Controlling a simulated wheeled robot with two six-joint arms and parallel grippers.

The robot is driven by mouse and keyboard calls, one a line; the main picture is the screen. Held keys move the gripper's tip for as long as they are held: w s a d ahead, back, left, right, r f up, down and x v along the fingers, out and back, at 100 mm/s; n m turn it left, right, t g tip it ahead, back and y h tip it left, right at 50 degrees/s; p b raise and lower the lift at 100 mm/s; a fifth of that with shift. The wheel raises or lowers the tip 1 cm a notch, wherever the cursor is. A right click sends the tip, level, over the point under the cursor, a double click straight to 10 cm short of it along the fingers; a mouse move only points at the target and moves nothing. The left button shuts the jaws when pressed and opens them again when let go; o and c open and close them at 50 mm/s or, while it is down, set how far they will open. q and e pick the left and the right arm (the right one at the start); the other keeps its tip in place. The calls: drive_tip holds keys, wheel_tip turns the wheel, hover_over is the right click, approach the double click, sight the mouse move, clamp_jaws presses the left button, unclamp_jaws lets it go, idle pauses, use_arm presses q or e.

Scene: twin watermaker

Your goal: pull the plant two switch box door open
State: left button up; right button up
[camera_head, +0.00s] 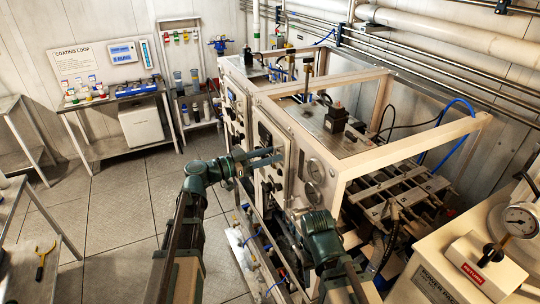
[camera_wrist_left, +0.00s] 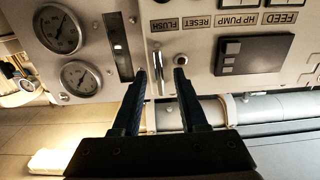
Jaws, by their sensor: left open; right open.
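The plant two switch box front shows upside down in the left wrist view as a pale panel (camera_wrist_left: 205,62) with FLUSH, RESET, HP PUMP and FEED labels. Its door appears shut, flush with the frame. A thin upright metal handle (camera_wrist_left: 158,82) stands near the panel's edge, beside a small round lock or button (camera_wrist_left: 181,59). My left gripper (camera_wrist_left: 160,75) is open, its fingertips on either side of the handle; contact cannot be told. In the head view my left gripper (camera_head: 279,154) reaches the machine's front panel. My right gripper's fingers are hidden behind its wrist.
Two round gauges (camera_wrist_left: 58,30) sit beside the panel. My right arm's wrist (camera_head: 320,228) is close to the machine's front corner. Pipes run below the panel. A bench (camera_head: 100,145) stands at the back left, with open floor (camera_head: 120,210) before it.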

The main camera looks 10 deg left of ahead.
use_arm(q)
clamp_jaws()
idle(1.4)
